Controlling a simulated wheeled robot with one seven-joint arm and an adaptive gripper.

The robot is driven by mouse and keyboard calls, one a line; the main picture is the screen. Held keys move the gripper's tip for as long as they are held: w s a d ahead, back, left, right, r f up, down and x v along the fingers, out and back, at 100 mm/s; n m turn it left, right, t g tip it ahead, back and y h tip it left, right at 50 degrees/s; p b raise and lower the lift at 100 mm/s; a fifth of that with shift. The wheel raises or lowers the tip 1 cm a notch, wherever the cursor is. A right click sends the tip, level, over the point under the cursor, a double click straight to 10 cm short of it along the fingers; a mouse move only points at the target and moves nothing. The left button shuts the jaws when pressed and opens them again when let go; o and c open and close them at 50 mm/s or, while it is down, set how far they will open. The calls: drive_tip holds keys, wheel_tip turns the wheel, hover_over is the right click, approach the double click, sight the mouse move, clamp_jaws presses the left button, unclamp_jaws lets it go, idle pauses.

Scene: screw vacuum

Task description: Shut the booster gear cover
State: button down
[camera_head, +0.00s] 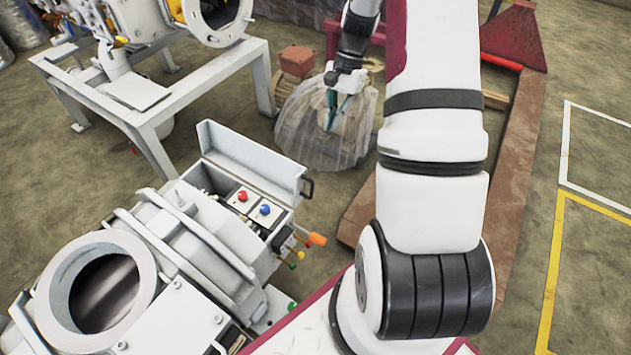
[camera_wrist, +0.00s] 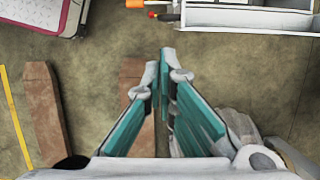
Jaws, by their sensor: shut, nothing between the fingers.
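The booster gear cover (camera_head: 250,160) is a pale grey lid standing open on a box of the grey machine in the head view. A dark handle (camera_head: 307,187) is on its right end. Below the raised lid, the open box shows a red knob (camera_head: 242,196) and a blue knob (camera_head: 265,209). My gripper (camera_head: 331,112) is beyond the lid, up and to its right in the head view, apart from it. In the wrist view its teal fingers (camera_wrist: 166,68) meet at the tips, with nothing between them. Part of the grey box (camera_wrist: 250,18) shows at the top right there.
Orange, yellow and green levers (camera_head: 305,243) stick out by the box. A plastic-wrapped item (camera_head: 300,130) stands behind my gripper. A brown beam (camera_head: 505,190) lies to the right. A grey frame (camera_head: 150,115) stands at upper left. Floor is clear at far right.

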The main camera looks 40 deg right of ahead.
drive_tip(key=d+f+m+b, duration=0.2)
drive_tip(key=d+f, duration=0.1)
drive_tip(key=f, duration=0.7)
drive_tip(key=s+a+f+b, duration=0.2)
drive_tip(key=a+f+b, duration=0.3)
drive_tip(key=a+f, duration=0.2)
drive_tip(key=shift+s+a+f+y, duration=0.15)
drive_tip(key=shift+a+f+y, duration=0.25)
drive_tip(key=shift+f, duration=0.05)
